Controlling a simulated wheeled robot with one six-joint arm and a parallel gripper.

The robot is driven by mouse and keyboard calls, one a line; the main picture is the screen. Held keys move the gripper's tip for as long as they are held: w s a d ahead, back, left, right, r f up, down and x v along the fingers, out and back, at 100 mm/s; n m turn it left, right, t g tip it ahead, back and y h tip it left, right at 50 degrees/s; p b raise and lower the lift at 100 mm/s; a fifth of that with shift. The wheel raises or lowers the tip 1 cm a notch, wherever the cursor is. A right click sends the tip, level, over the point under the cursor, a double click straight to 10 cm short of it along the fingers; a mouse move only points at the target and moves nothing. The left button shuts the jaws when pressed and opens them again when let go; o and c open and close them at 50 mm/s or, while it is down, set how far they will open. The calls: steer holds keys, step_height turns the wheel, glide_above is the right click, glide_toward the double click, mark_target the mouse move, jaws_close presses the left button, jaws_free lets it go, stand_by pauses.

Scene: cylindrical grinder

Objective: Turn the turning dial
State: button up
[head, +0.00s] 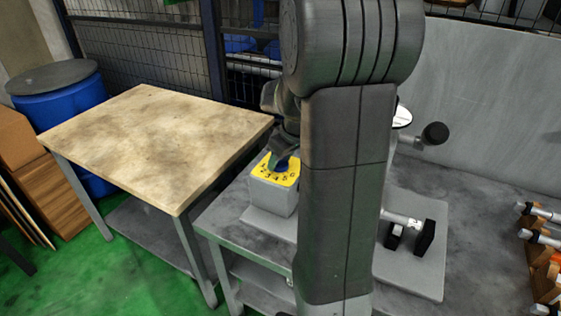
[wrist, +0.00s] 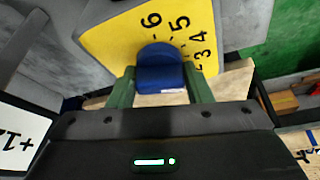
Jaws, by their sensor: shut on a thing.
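The turning dial is a blue knob (wrist: 160,72) on a yellow numbered face (wrist: 112,42). In the wrist view the digits 3 to 6 show on the face's right side. My gripper (wrist: 160,86) has its two green fingers on either side of the blue knob and is shut on it. In the head view the yellow face (head: 272,172) tops a grey box (head: 270,195) on the grey bench. My gripper (head: 284,162) is above it there, and my arm hides part of the dial. The pointer's exact setting cannot be read.
A wooden-topped table (head: 150,135) stands to the left of the bench, with a blue barrel (head: 62,95) behind it. Right of my arm, a grey plate (head: 415,260) carries a fixture with black parts (head: 424,238). Rods with white handles (head: 540,212) lie at the far right.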

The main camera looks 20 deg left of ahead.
steer(key=shift+n, duration=0.3)
steer(key=o, duration=0.9)
steer(key=shift+o, duration=0.2)
steer(key=v, duration=1.4)
steer(key=shift+w+f, duration=0.1)
steer(key=shift+w, duration=0.05)
steer(key=x, duration=1.4)
